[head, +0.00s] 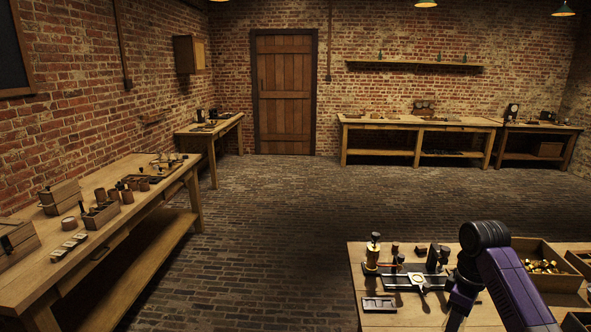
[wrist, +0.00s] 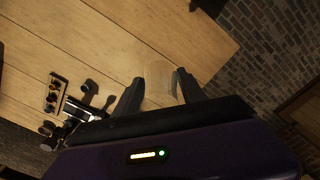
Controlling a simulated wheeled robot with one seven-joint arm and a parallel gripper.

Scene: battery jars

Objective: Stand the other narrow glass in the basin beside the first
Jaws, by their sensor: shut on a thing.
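In the wrist view my gripper (wrist: 160,77) has its two dark fingers on either side of a faint, clear narrow glass (wrist: 161,67). It is shut on this glass, whose outline is hard to make out against the wood. The glass is over the planked tabletop, near its edge; I cannot tell its height above the wood. I cannot make out the basin or the first narrow glass in either view.
The near table (head: 400,318) at lower right holds a dark apparatus (head: 405,280) with posts and a wooden box (head: 545,277) of brassy pieces. Part of some apparatus (wrist: 72,108) shows left of my gripper. A long workbench (head: 120,235) stands at left. The brick floor between is open.

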